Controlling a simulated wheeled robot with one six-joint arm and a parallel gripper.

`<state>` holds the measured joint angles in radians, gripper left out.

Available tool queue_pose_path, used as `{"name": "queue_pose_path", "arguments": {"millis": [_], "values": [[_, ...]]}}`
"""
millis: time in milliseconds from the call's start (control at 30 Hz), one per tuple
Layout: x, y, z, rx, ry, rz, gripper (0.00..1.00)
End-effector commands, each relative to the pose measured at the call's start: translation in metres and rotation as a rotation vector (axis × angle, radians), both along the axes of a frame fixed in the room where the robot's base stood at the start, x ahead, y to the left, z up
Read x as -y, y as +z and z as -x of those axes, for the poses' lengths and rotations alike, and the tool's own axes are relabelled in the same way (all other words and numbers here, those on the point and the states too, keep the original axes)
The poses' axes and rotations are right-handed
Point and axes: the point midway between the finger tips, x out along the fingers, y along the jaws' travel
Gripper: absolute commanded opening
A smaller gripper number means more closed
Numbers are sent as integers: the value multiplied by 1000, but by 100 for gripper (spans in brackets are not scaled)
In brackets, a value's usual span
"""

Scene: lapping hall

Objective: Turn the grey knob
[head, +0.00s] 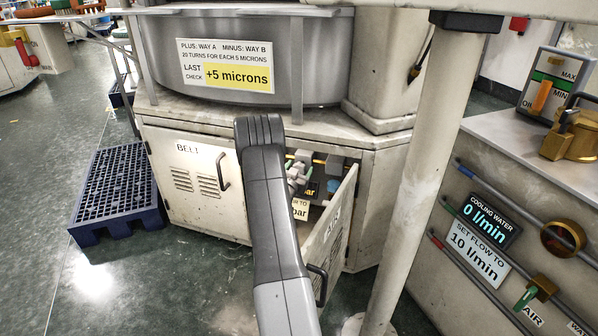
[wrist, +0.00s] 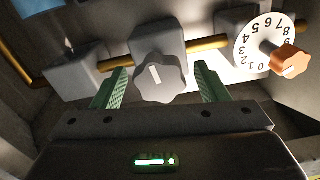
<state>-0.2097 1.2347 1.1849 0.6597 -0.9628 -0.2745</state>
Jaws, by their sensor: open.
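The grey knob (wrist: 157,84) shows in the wrist view, a lobed handle with a pale line on its face, on a grey block along a brass pipe. My gripper (wrist: 163,72) is open, with one green finger at each side of the knob. A gap shows between the knob and each finger, so neither seems to touch it. How far the fingertips reach along the knob is hard to tell. In the head view my arm reaches into the open cabinet, and I cannot make out the grey knob there.
An orange knob (wrist: 290,62) with a white numbered dial (wrist: 257,40) sits to the right on the same pipe. The cabinet's open AIR door (head: 328,240) stands right of my arm. The closed BELT door (head: 188,180) is left. A blue pallet (head: 118,190) lies on the floor.

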Motion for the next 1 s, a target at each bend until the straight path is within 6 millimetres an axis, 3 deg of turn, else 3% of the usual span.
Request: {"name": "queue_pose_path", "arguments": {"millis": [300,533,1000], "values": [[1,0,-3,0,0,0,67],[1,0,-2,0,0,0,23],[1,-4,-2,40,-1,-118,23]]}}
